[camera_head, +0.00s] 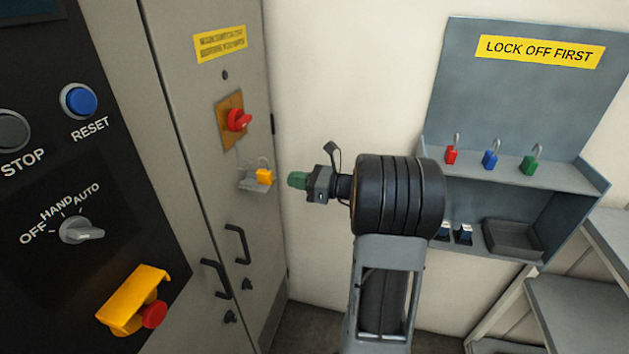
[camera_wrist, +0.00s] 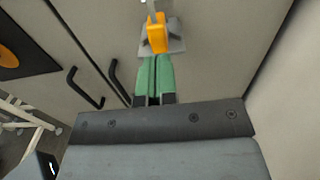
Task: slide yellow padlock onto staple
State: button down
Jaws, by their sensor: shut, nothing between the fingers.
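The yellow padlock (camera_head: 264,176) is at a small grey bracket (camera_head: 252,187) on the cabinet door, below a red rotary switch (camera_head: 238,120). Its grey shackle points up. I cannot tell whether the shackle is around the staple, which is too small to make out. My gripper (camera_head: 297,180) is shut with green fingers, just right of the padlock and apart from it. In the wrist view the green fingertips (camera_wrist: 153,58) are together just below the yellow padlock (camera_wrist: 157,34), with nothing between them. The padlock's top is cut off there.
Red (camera_head: 451,155), blue (camera_head: 490,159) and green (camera_head: 529,164) padlocks stand on the grey shelf unit under a "LOCK OFF FIRST" sign. Black door handles (camera_head: 237,244) stick out below the bracket. A control panel (camera_head: 50,150) stands at left.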

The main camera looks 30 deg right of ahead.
aim_at(272, 176)
jog(key=shift+p+x, duration=0.35)
jog(key=shift+x, duration=1.75)
